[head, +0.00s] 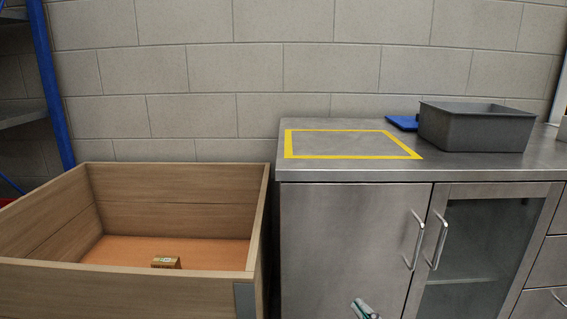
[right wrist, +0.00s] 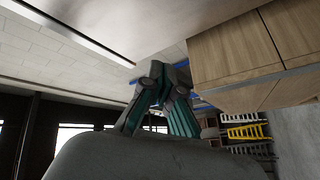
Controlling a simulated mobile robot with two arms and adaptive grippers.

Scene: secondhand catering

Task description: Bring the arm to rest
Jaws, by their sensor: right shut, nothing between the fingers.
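My right gripper (head: 362,307) shows only as a small tip at the bottom edge of the head view, in front of the steel cabinet (head: 345,230). In the right wrist view my right gripper (right wrist: 168,78) has its dark and teal fingers drawn together. Nothing is held between them. The rest of the right arm is outside the head view. My left gripper is in neither view.
A wooden crate (head: 180,185) stands at left with a small box (head: 166,262) inside. The steel counter has a yellow marked rectangle (head: 350,156), a grey bin (head: 475,140) and a blue item (head: 402,122). The wooden crate (right wrist: 235,50) also shows in the right wrist view.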

